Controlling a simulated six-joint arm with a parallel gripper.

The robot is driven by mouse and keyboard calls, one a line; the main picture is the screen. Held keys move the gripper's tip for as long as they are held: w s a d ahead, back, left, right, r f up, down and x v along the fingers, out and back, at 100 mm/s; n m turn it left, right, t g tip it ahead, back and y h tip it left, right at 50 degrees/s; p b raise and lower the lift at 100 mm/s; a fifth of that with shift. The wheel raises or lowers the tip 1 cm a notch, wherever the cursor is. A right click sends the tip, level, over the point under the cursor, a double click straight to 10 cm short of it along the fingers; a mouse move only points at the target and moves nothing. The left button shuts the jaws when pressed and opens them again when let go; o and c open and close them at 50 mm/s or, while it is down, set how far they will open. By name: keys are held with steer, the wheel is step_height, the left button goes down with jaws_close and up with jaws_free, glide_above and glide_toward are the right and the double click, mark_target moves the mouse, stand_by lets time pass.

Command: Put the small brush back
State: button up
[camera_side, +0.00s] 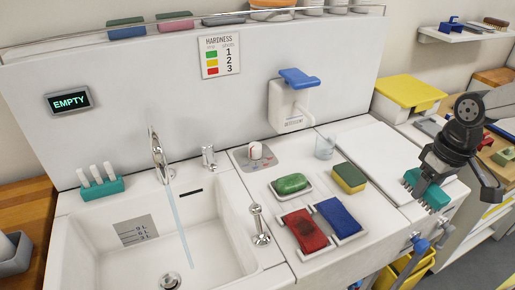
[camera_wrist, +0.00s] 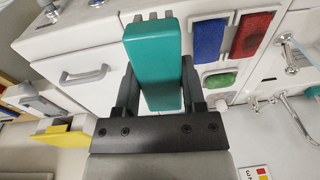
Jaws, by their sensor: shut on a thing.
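My gripper (camera_side: 432,176) is shut on a teal block with short grey bristle-like tufts, which looks like a brush (camera_side: 424,190). It holds the brush in the air at the right, over the right end of the white counter, tufts pointing down. In the wrist view the teal brush (camera_wrist: 155,62) sits between both fingers of my gripper (camera_wrist: 158,92), with its tufts at the far end. A shelf (camera_side: 465,34) at the upper right carries a blue brush-like item (camera_side: 451,25) and a brown brush (camera_side: 495,22). I cannot tell which brush is the small one.
A sink (camera_side: 150,245) with running water is at the left. Red (camera_side: 305,231) and blue (camera_side: 338,216) pads, green soap (camera_side: 291,184) and a sponge (camera_side: 349,178) stand beside it. A teal block with white pegs (camera_side: 100,187) is far left. A yellow-lidded box (camera_side: 410,92) is behind my arm.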

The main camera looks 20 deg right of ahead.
mark_target(447, 198)
steer(key=shift+g+h, duration=0.3)
steer(key=shift+g, duration=0.1)
steer(key=s, duration=0.2)
steer(key=s+f, duration=0.1)
steer(key=s, duration=0.1)
steer(key=shift+d, duration=0.3)
steer(key=shift+w+f, duration=0.2)
steer(key=shift+w, duration=0.35)
steer(key=shift+w+f, duration=0.2)
steer(key=shift+w, duration=0.35)
steer(key=w+f, duration=0.2)
steer(key=w, duration=0.1)
steer(key=w+f, duration=0.3)
steer(key=w, duration=0.1)
steer(key=w+f, duration=0.2)
steer(key=w, duration=0.1)
steer(key=shift+w+f, duration=0.7)
steer(key=shift+w+f, duration=0.25)
steer(key=shift+f, duration=1.6)
steer(key=shift+f, duration=0.1)
